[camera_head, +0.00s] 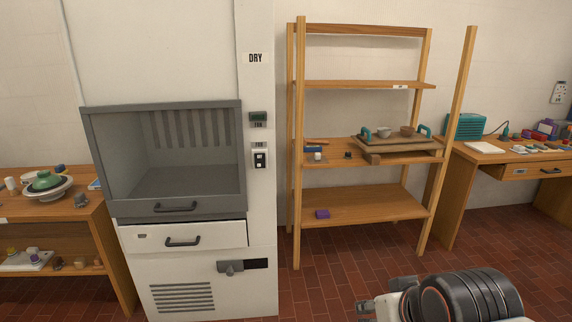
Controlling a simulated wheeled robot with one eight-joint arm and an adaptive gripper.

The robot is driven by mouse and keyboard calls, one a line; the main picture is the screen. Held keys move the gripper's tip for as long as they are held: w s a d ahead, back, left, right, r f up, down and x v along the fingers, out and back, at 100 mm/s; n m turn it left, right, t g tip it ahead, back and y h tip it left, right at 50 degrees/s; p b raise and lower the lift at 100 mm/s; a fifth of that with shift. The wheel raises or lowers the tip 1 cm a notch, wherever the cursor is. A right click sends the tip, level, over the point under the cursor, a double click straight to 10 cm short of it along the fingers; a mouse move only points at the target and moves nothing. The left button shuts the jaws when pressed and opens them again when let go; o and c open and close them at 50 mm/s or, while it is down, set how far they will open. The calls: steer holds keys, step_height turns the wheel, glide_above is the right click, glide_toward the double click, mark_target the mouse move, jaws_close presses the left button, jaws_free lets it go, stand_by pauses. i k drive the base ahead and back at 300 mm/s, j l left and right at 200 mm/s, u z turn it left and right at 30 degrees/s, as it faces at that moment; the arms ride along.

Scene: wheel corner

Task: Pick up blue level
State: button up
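A small dark blue block (312,149) is on the left end of the middle shelf of the wooden rack. It may be the blue level, but it is too small to be sure. A brown stick-like thing lies just above it in the picture, and a small white cup (318,156) stands in front of it. My arm shows at the bottom right, with a grey end (366,306) pointing left. This end is well below and in front of the rack, apart from everything on it. Its fingers cannot be made out clearly.
The wooden rack (360,205) also bears a board with teal handles (400,143) and a purple block (322,214). A grey-fronted drying cabinet (262,215) stands left of it. A cluttered desk (465,160) is at right. Tiled floor before the rack is clear.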

mark_target(309, 148)
steer(key=i+l, duration=0.25)
steer(key=i, duration=0.2)
steer(key=i+l, duration=0.3)
steer(key=i, duration=0.15)
steer(key=i+l, duration=0.25)
steer(key=i, duration=0.15)
steer(key=i+l+u, duration=0.3)
steer(key=i+l, duration=0.45)
steer(key=i, duration=0.25)
steer(key=i+l+u, duration=0.35)
steer(key=i+l, duration=0.6)
